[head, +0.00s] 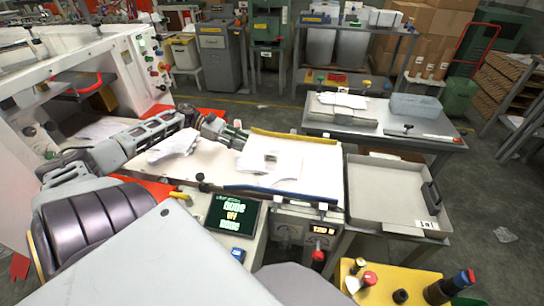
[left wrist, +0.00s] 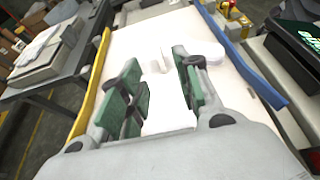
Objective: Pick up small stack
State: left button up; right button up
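My left gripper (head: 238,137) reaches in from the left over a white work surface between a yellow rail and a blue rail. In the left wrist view its green-padded fingers (left wrist: 162,92) stand apart, so it is open. White film or glove material (left wrist: 168,108) shows in the gap between the fingers; I cannot tell whether they touch it. A low white stack (head: 284,169) with a small grey patch lies on the surface, right of the gripper in the head view. A crumpled white pile (head: 174,144) lies left of the gripper. My right gripper is not in view.
A yellow rail (head: 294,136) and a blue rail (head: 285,194) edge the surface. An empty grey tray (head: 385,195) stands to the right. A grey table (head: 420,143) with white stacks is behind. A white machine (head: 75,70) is at the left.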

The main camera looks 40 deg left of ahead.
pick_arm(q)
jog(key=shift+w+a+f+b, duration=0.1)
jog(key=shift+a+f+b, duration=0.1)
jog(key=shift+f+b, duration=0.25)
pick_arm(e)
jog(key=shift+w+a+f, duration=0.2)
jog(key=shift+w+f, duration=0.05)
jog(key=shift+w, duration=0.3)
pick_arm(q)
jog(key=shift+d, duration=0.1)
send_over(261, 161)
jog(key=s+a, duration=0.1)
jog(key=a, duration=0.1)
jog(key=shift+s+a+f+b, duration=0.1)
jog(key=shift+f+b, duration=0.05)
jog(key=shift+f, duration=0.45)
jog(key=shift+s+a+f+b, duration=0.1)
jog(key=shift+f+b, duration=0.05)
jog(key=shift+f, duration=0.4)
jog(key=shift+w+d+f, duration=0.3)
jog(key=shift+w+d, duration=0.1)
jog(key=shift+d, duration=0.15)
jog(key=shift+w+d+f, duration=0.15)
jog(key=shift+w+d, duration=0.1)
jog(key=shift+d, duration=0.2)
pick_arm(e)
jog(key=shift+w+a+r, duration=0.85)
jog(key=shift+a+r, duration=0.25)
